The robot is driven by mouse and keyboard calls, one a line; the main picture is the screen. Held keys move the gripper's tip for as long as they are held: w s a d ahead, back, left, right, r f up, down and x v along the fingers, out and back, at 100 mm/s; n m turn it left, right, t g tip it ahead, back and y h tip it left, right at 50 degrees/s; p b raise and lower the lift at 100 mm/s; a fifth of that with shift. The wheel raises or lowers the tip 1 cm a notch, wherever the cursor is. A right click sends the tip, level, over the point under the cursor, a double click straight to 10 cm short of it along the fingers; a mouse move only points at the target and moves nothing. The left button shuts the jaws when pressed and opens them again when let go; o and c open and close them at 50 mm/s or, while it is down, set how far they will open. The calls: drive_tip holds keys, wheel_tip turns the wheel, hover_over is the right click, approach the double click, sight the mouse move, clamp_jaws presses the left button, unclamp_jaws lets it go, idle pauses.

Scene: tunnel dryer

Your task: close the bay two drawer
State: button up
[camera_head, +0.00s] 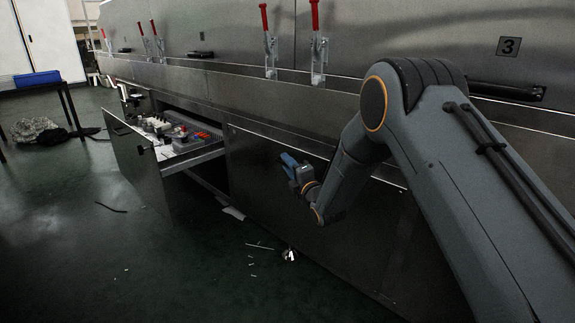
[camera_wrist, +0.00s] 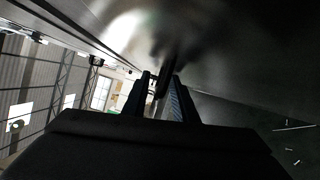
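A drawer (camera_head: 139,165) stands pulled out at the left in the head view. Its tall metal front faces left, and its tray holds several small white and red items. No bay number shows on it. My gripper (camera_head: 287,160), with blue fingers, is right of this drawer and apart from it, close to a flat metal front panel (camera_head: 262,180). In the wrist view my gripper (camera_wrist: 162,92) has its fingers apart beside shiny metal. Something dark shows between them; I cannot tell whether it is a part or a reflection.
Red-handled levers (camera_head: 315,50) line the ledge above. A dark bar handle (camera_head: 505,91) sits under the "3" plate (camera_head: 509,46). A table with a blue box (camera_head: 37,79) stands far left. Small debris (camera_head: 260,247) lies on the floor. The floor left of the machine is mostly clear.

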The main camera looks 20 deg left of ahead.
drive_tip(key=p+v, duration=0.3)
drive_tip(key=v, duration=0.4)
drive_tip(key=shift+s+d, duration=0.3)
drive_tip(key=shift+d, duration=0.05)
drive_tip(key=shift+s+a, duration=0.1)
